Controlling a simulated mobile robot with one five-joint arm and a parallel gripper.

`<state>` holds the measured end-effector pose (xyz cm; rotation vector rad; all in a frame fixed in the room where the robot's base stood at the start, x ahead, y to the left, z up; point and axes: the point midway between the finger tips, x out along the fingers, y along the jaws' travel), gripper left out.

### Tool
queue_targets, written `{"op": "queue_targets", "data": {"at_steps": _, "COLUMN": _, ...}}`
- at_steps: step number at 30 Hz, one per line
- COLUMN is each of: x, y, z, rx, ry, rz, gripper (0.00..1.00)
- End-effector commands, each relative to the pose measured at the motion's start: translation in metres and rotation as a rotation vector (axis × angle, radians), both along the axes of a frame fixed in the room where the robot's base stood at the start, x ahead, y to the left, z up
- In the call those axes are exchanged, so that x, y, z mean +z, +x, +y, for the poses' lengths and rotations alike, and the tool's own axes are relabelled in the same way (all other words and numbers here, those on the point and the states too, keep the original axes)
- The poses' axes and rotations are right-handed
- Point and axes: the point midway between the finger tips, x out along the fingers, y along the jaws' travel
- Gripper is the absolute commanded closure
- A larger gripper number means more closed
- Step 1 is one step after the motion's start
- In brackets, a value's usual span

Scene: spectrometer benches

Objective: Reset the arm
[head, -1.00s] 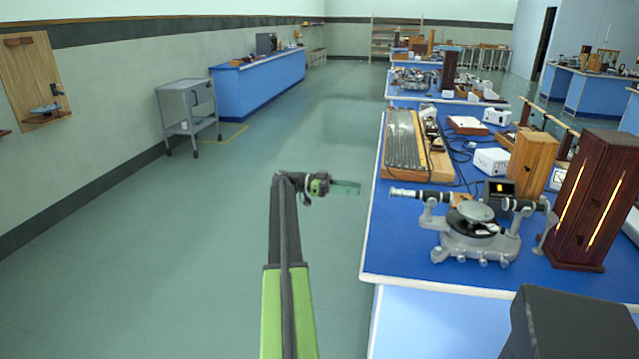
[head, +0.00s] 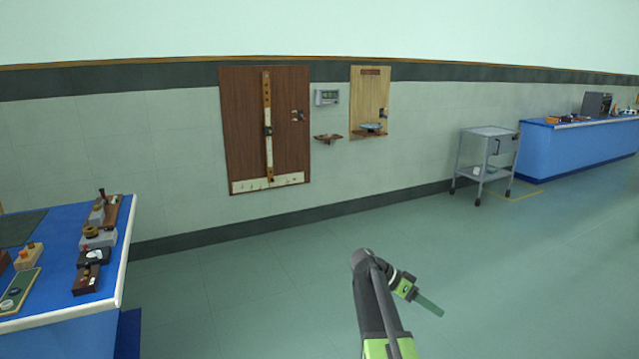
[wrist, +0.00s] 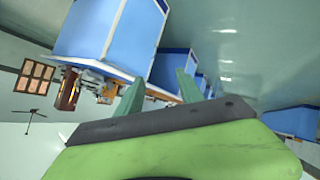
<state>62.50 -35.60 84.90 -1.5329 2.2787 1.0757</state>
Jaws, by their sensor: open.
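My gripper (head: 430,305) is at the end of my arm, low and right of centre in the head view, over open floor. It points to the right and slightly down. In the wrist view the two green fingers (wrist: 160,90) stand apart with nothing between them. No object is near the fingertips in the head view.
A blue bench (head: 60,325) with small instruments stands at the left. A grey trolley (head: 485,155) and another blue bench (head: 570,150) stand at the right. Wooden boards (head: 245,130) hang on the far wall. The floor (head: 260,290) between is clear.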

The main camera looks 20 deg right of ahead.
Motion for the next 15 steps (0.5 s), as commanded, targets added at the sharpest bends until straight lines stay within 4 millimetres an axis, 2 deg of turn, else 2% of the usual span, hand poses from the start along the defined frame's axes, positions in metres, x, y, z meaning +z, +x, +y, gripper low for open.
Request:
{"op": "queue_targets", "data": {"at_steps": 1, "x": -0.014, "y": -0.003, "z": 0.044, "rx": 0.095, "ry": 0.091, "rz": 0.013, "gripper": 0.56}}
{"op": "queue_targets", "data": {"at_steps": 3, "x": -0.036, "y": -0.001, "z": 0.1, "rx": 0.236, "ry": 0.237, "rz": 0.044, "gripper": 0.56}}
{"op": "queue_targets", "data": {"at_steps": 6, "x": -0.063, "y": -0.007, "z": 0.171, "rx": 0.432, "ry": 0.433, "rz": 0.087, "gripper": 0.56}}
{"op": "queue_targets", "data": {"at_steps": 9, "x": -0.082, "y": -0.019, "z": 0.228, "rx": 0.612, "ry": 0.605, "rz": 0.127, "gripper": 0.56}}
{"op": "queue_targets", "data": {"at_steps": 15, "x": -0.109, "y": -0.056, "z": 0.315, "rx": 0.992, "ry": 0.941, "rz": 0.173, "gripper": 0.56}}
